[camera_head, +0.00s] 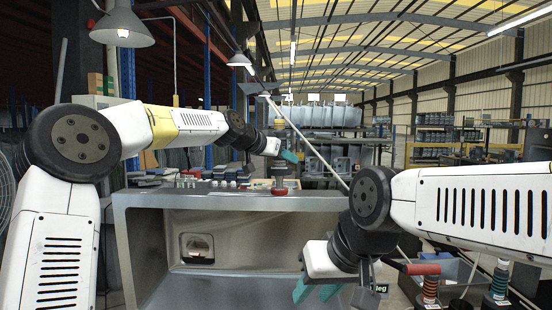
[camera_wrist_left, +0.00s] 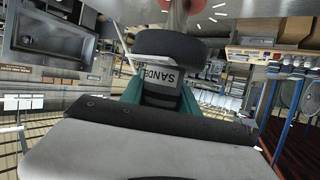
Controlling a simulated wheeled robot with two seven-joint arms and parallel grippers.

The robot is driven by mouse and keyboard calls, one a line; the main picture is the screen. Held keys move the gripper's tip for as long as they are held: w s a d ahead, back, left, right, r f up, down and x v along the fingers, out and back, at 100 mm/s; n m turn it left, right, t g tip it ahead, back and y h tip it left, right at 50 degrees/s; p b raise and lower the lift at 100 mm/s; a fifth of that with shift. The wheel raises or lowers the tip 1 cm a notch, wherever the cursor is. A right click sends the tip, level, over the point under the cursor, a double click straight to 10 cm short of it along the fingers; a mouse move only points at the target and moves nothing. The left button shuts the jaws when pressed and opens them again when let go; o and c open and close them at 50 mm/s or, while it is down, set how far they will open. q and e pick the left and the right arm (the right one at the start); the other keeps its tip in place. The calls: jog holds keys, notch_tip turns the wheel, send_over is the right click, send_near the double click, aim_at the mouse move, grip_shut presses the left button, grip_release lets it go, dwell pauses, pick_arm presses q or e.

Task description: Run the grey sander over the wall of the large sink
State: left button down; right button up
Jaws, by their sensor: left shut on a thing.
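The large sink (camera_head: 330,203) is a grey metal basin filling the lower middle of the head view. Its inner wall has a square fitting (camera_head: 197,248). My left gripper (camera_head: 288,156) is over the sink's back rim, its teal fingers partly hidden by the wrist. A dark round part and a red part lie beyond the label. In the head view the sander (camera_head: 279,172) is small, near the rim; contact is unclear. My right gripper (camera_head: 316,290) is low at the sink's right, fingers apart and empty.
Small items (camera_head: 215,180) stand along the ledge behind the sink. A thin pale pole (camera_head: 310,145) slants across the middle. The basin's interior looks clear.

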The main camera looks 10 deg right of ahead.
pick_arm(q)
jog(key=shift+f, duration=0.45)
jog(key=shift+a, duration=0.1)
jog(key=w+a, duration=0.2)
jog(key=a, duration=0.7)
jog(key=shift+a, duration=0.2)
dwell(1.5)
jog(key=shift+a, duration=0.1)
jog(key=shift+s+a, duration=1.1)
jog(key=shift+a, duration=1.8)
jog(key=s+d, duration=0.1)
jog(key=d, duration=0.6)
jog(key=shift+s+d+f, duration=0.15)
jog(key=shift+s+d, duration=0.15)
dwell(0.4)
